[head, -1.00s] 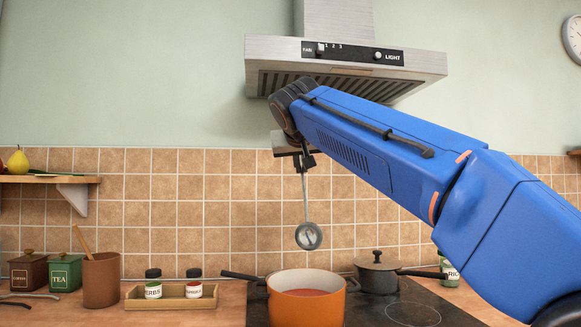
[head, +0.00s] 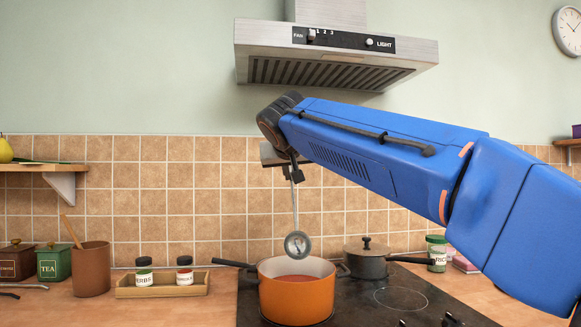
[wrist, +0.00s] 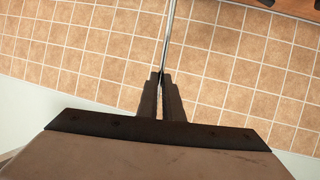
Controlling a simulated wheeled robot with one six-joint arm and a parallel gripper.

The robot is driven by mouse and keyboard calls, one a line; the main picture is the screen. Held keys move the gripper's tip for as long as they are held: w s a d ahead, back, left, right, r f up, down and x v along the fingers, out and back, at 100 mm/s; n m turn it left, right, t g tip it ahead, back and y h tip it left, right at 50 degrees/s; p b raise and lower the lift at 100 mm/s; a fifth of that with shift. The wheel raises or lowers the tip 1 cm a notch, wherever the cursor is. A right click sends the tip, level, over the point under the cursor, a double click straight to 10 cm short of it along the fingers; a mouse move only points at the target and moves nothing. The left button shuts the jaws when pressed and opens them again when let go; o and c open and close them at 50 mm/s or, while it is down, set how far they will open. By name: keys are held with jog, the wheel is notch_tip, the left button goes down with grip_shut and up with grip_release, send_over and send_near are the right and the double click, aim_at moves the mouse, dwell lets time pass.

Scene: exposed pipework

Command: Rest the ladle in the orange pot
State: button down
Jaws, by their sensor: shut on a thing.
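The steel ladle (head: 297,243) hangs bowl-down from my gripper (head: 294,173) in the head view. Its bowl is just above the back part of the orange pot's opening, overlapping the far rim in the picture; I cannot tell its exact depth. The orange pot (head: 296,300) stands on the black hob and holds a reddish liquid. In the wrist view my gripper (wrist: 161,80) is shut on the ladle's thin handle (wrist: 168,35), which runs up out of the frame; the bowl is not seen there.
A grey lidded pan (head: 366,265) stands behind right of the pot on the hob (head: 400,300). A wooden spice tray (head: 160,290) with two jars and a brown crock (head: 91,270) stand at left. The range hood (head: 335,60) is above my arm.

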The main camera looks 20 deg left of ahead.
notch_tip(320, 180, down, 11)
dwell(1.4)
jog(key=c, duration=1.8)
grip_release()
jog(key=shift+c, duration=0.2)
jog(key=shift+f, duration=0.1)
jog(key=shift+s, duration=0.1)
jog(key=v, duration=1.7)
jog(key=shift+s+d, duration=0.1)
jog(key=shift+d, duration=0.05)
